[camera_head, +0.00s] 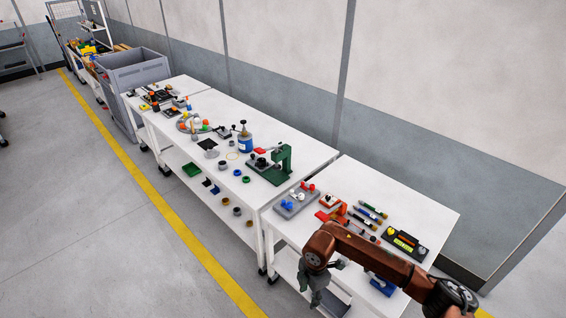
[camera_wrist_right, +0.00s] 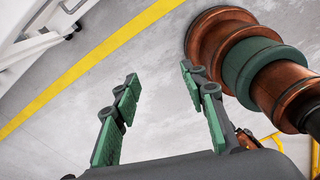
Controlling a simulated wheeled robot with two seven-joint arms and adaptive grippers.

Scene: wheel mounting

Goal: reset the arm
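My right arm (camera_head: 375,258) comes in from the lower right of the head view, copper-brown and bent over the nearest white table. Its gripper (camera_head: 312,288) hangs down at that table's front left edge. In the right wrist view the right gripper (camera_wrist_right: 160,85) has its two green-padded fingers spread wide apart, with only the grey floor between them. It holds nothing. A copper and green round part (camera_wrist_right: 245,65) fills the upper right of that view. My left gripper is in neither view.
The nearest white table (camera_head: 425,207) carries a grey fixture (camera_head: 296,202), screwdriver-like tools (camera_head: 367,213) and a black box (camera_head: 404,243). A longer table (camera_head: 290,140) with a green press (camera_head: 283,162) adjoins it. A grey bin (camera_head: 133,75) stands farther back. Floor left of the yellow line (camera_head: 165,205) is clear.

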